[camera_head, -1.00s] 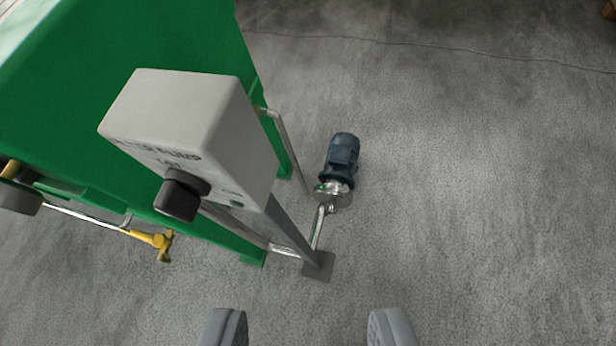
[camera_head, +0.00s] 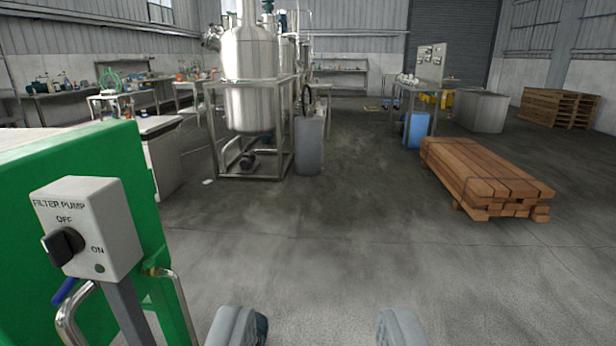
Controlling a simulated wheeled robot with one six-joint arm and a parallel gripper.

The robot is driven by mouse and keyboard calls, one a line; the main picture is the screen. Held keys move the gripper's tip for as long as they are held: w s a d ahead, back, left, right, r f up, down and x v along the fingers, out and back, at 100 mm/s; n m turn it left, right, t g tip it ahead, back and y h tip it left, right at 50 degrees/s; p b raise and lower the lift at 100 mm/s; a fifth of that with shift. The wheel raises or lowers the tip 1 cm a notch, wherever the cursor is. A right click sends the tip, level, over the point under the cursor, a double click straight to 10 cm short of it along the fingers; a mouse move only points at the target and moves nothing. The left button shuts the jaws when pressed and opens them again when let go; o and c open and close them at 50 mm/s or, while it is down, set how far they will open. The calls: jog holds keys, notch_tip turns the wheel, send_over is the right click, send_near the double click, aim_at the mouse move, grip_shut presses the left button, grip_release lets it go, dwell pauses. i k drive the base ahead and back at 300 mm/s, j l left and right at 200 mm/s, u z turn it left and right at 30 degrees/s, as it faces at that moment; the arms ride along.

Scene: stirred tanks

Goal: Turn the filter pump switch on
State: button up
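The filter pump switch is a black rotary knob (camera_head: 62,246) on the front of a light grey box (camera_head: 118,215) at the left. The box is lettered FILTER PUMP, with OFF above the knob and ON to its lower right. A dark green round spot, apparently a lamp, sits below ON. The box stands on a grey post beside a green tank (camera_head: 125,150). My gripper (camera_head: 318,328) is open and empty at the bottom middle, to the right of the box and apart from it. The exact pointing of the knob is hard to tell.
Bent metal pipes (camera_head: 180,300) run beside the post, near a blue handle (camera_head: 68,290). A steel stirred tank (camera_head: 252,80) in a frame stands further back. A stack of timber (camera_head: 480,180) lies at the right. The floor ahead is clear.

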aim_at(60, 245)
jog(key=u, duration=0.85)
